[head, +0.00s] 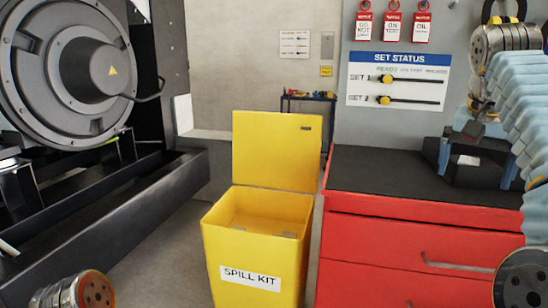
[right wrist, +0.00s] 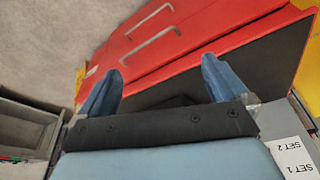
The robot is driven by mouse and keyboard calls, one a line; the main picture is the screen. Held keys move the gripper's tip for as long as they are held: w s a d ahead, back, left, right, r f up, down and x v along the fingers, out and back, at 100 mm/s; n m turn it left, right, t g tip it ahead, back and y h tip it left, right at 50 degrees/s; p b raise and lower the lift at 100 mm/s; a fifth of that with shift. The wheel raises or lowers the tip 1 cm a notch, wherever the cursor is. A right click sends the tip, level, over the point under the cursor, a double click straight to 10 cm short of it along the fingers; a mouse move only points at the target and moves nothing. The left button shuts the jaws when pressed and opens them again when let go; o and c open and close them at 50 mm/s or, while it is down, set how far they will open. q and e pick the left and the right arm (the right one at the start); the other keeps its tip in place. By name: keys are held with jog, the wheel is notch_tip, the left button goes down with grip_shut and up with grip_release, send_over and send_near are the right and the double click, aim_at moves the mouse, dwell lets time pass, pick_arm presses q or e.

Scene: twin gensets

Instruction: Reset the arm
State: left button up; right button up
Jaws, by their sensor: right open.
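My right gripper (head: 476,172) is at the right of the head view, over the black top of the red cabinet (head: 420,240). Its two blue fingers are spread apart. In the right wrist view the open fingers (right wrist: 162,68) show with no object between them, the black top and red drawer fronts behind. A small pale patch shows near the gripper in the head view; I cannot tell what it is. Only a round joint of my left arm shows at the bottom left; the left gripper is out of view.
A yellow spill kit bin (head: 243,245) stands open left of the cabinet. A large grey machine (head: 65,70) on a black frame (head: 100,215) is at the left. The set status board (head: 397,82) and red tags (head: 393,27) hang on the wall behind the cabinet.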

jog(key=w+a+f+n, duration=0.2)
jog(key=w+f, duration=0.5)
jog(key=f, duration=0.3)
jog(key=w+a+f+n, duration=0.2)
jog(key=w+a+f, duration=0.1)
jog(key=w+f, duration=0.5)
jog(key=a+f+n+y, duration=0.1)
jog(key=a+f, duration=0.3)
jog(key=f, duration=0.8)
jog(key=a+f+n+y, duration=0.1)
jog(key=a+f+y, duration=0.15)
jog(key=f, duration=0.85)
jog(key=s+a+f+y, duration=0.1)
jog(key=s+a+f, duration=0.25)
jog(key=f, duration=0.35)
jog(key=s+a+f+n+g, duration=0.1)
jog(key=s+a+f, duration=0.25)
jog(key=f, duration=0.25)
jog(key=s+a+f+y, duration=0.1)
jog(key=s+a+f, duration=0.25)
jog(key=f, duration=0.35)
jog(key=s+a+f, duration=0.2)
jog(key=s+f, duration=0.1)
jog(key=s, duration=0.6)
jog(key=s+a+f, duration=0.3)
jog(key=s, duration=0.7)
jog(key=shift+s+g+y, duration=0.15)
jog(key=shift+g+y, duration=0.25)
jog(key=shift+y, duration=0.05)
